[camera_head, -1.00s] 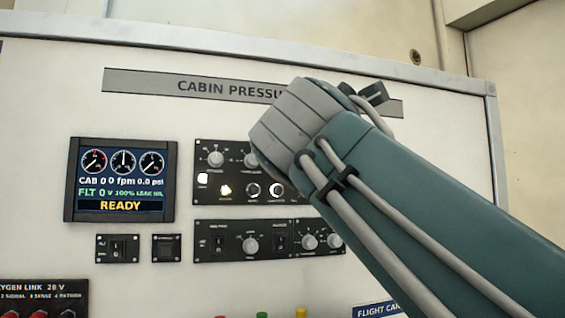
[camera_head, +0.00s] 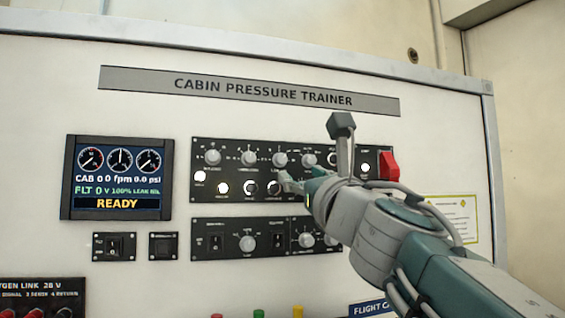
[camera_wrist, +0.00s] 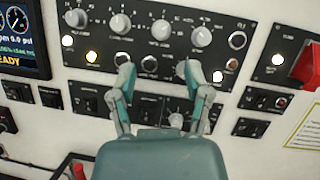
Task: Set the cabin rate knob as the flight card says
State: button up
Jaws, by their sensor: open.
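The trainer's upper black panel (camera_head: 200,176) carries a row of knobs, including a left knob (camera_head: 213,157) and a middle knob (camera_head: 280,160). The lower panel (camera_head: 205,225) has a knob (camera_head: 248,244) and more to its right. Labels are too small to tell which is the cabin rate knob. My gripper (camera_head: 287,184) is open and empty in front of the upper panel's lower right part. In the wrist view its fingers (camera_wrist: 158,72) point at that panel, below the upper knobs (camera_wrist: 161,29). The flight card (camera_head: 370,309) shows only a blue heading strip at the bottom; its text is cut off.
A display (camera_head: 118,177) at left reads READY. A red guarded switch (camera_head: 389,166) stands out right of my gripper. Small switches sit under the display. A yellow-bordered placard (camera_head: 462,215) is partly behind my arm. Connectors and coloured caps line the bottom.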

aim_at(283, 160)
jog(key=shift+x, duration=3.85)
jog(key=shift+d, duration=0.1)
grip_shut()
